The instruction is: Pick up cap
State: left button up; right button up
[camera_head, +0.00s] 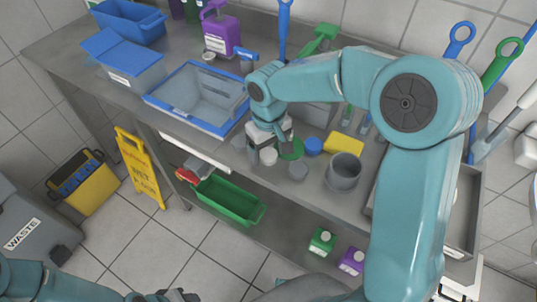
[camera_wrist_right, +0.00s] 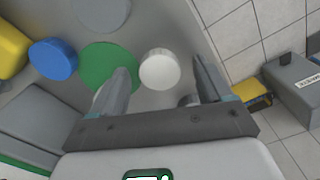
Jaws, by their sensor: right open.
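Several round caps lie on the grey steel bench: a white cap (camera_head: 268,156), a green one (camera_head: 294,152), a blue one (camera_head: 313,146) and a grey one (camera_head: 298,171). My right gripper (camera_head: 270,137) points down just beside the white and green caps. In the right wrist view its open jaws (camera_wrist_right: 165,85) face the white cap (camera_wrist_right: 160,69), which shows between the fingertips with space on both sides. The left finger overlaps part of the green cap (camera_wrist_right: 108,62). The blue cap (camera_wrist_right: 54,59) is farther left. My left gripper (camera_head: 165,296) is cut off at the bottom edge.
A yellow block (camera_head: 343,145) and grey pot (camera_head: 344,172) stand right of the caps. A blue-rimmed tray (camera_head: 160,104) lies left of my right gripper. The bench's front edge is close to the caps. A green bin (camera_head: 228,202) sits below.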

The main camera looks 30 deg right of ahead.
aim_at(269, 155)
jog(key=shift+w+f, duration=0.1)
jog(key=shift+f, duration=0.2)
jog(key=c, duration=1.1)
jog(key=shift+r, duration=0.1)
notch_tip(269, 155, up, 20)
jog(key=shift+p, duration=0.9)
